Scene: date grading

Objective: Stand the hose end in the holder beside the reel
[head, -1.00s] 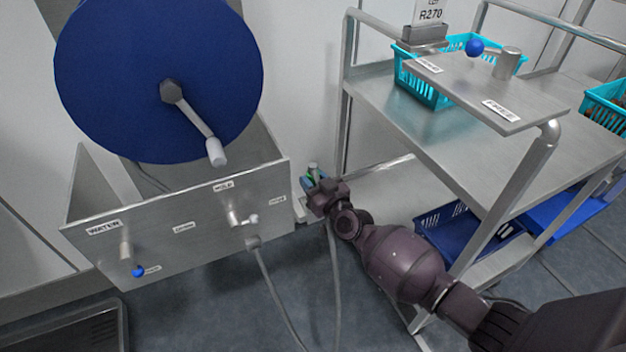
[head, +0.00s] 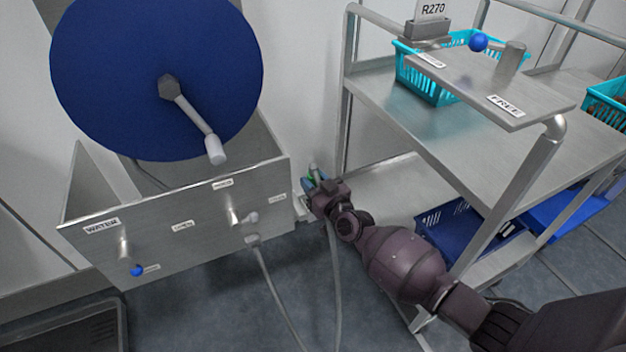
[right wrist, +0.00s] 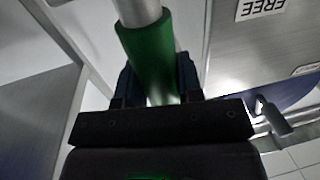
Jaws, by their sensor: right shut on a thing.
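The hose end shows in the right wrist view as a green sleeve (right wrist: 150,55) with a pale metal tip (right wrist: 138,10). My right gripper (right wrist: 160,90) is shut on the green sleeve. In the head view the gripper (head: 318,184) is just right of the reel's metal housing, with a bit of green (head: 314,174) showing at its fingers. The grey hose (head: 335,270) hangs below it to the floor. The blue reel (head: 150,80) stands above the housing. A small bracket (head: 300,208) at the housing's right side is mostly hidden behind my gripper. My left gripper is not in view.
The steel housing (head: 190,245) has labels, small levers and a second hose length (head: 270,290) below. A steel cart (head: 400,130) at right holds a turquoise basket (head: 425,85) and, lower down, a blue crate (head: 440,230). Floor shows between housing and cart.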

